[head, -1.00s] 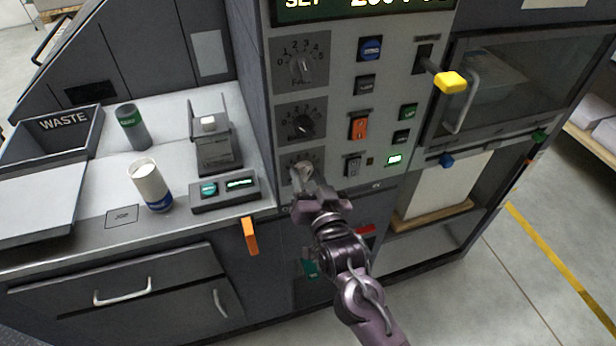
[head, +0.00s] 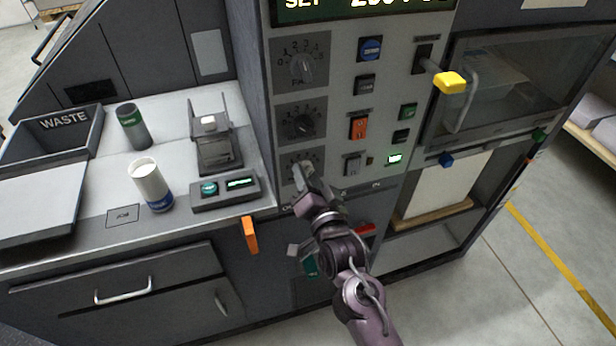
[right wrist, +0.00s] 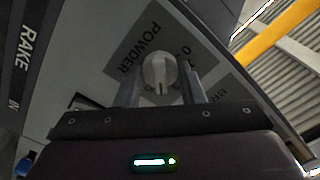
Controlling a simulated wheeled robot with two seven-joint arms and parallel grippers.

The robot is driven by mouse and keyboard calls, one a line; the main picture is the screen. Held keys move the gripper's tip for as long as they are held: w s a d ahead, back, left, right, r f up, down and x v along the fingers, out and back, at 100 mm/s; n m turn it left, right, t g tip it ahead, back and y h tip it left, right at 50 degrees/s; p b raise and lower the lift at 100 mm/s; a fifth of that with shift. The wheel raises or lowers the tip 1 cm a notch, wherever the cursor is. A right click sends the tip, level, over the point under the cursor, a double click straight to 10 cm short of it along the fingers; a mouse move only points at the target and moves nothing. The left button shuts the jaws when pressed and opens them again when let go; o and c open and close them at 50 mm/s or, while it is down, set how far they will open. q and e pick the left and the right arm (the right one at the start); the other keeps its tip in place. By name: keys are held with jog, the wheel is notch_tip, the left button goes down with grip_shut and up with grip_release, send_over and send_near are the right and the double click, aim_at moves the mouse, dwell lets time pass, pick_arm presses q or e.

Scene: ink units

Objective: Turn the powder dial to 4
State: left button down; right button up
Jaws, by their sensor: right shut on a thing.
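The powder dial is the lowest of three dials on the grey machine panel. Its plate (right wrist: 128,52), marked POWDER, and its pale knob (right wrist: 158,72) show in the right wrist view. My right gripper (right wrist: 160,88) has a finger on each side of the knob and is shut on it. In the head view the dial plate (head: 316,156) is partly covered by my right gripper (head: 301,174). Most of the dial's numbers are hidden or too small, so I cannot read its setting. My left gripper is not in view.
Two similar dials, a middle one (head: 303,123) and an upper one (head: 302,68), sit above. An orange switch (head: 358,128) and several buttons are to the right. A yellow-ended lever (head: 450,83) sticks out further right. An orange handle (head: 250,235) juts out at lower left.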

jog(key=shift+f, duration=0.1)
jog(key=o, duration=1)
jog(key=b+v, duration=0.2)
jog(key=v, duration=0.5)
jog(key=shift+s+d, duration=0.1)
jog(key=shift+s, duration=0.25)
